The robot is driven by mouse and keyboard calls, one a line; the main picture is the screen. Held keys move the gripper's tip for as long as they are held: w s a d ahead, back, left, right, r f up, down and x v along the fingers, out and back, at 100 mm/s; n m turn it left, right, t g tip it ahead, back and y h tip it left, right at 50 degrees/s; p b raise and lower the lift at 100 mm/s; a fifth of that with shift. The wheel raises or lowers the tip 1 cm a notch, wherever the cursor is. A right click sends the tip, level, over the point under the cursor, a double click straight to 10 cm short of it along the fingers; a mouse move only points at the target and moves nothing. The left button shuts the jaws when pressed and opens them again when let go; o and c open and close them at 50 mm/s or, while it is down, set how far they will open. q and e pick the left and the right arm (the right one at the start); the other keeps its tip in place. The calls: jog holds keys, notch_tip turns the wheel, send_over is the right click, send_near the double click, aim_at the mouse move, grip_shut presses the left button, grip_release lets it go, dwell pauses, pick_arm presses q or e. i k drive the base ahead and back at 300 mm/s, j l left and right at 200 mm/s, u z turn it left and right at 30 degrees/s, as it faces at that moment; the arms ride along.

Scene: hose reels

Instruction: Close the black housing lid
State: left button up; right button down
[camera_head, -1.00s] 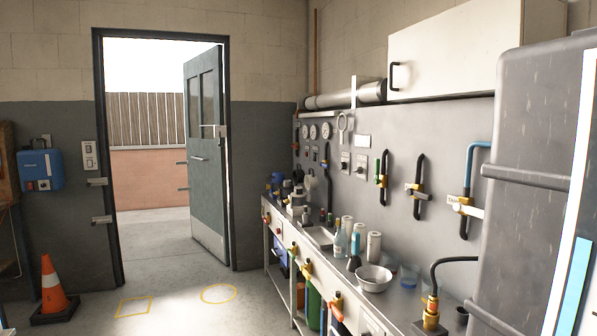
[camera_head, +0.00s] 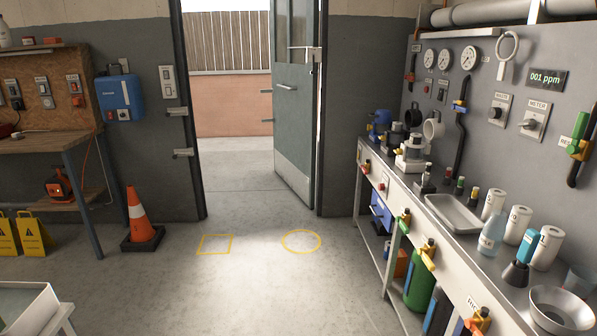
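I cannot make out a black housing with a lid for certain in the head view. Small devices stand at the far end of the bench: a blue one (camera_head: 379,125), a dark one (camera_head: 396,136) and a pale grey one with a dark top (camera_head: 412,153). They are too small to tell whether any has a lid or how it stands. Neither of my grippers is in view.
A long metal bench (camera_head: 450,233) runs along the right wall, with a metal bowl (camera_head: 560,309) near me. A dark door (camera_head: 293,100) stands open. An orange cone (camera_head: 140,219) and a white tray (camera_head: 25,307) are at left. The middle floor is clear.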

aim_at(413, 118)
jog(key=i+z, duration=0.1)
jog(key=i, duration=1.45)
jog(key=i+j+z, duration=0.15)
jog(key=i, duration=0.65)
jog(key=i+j, duration=0.15)
jog(key=i, duration=0.65)
jog(key=l+z, duration=0.05)
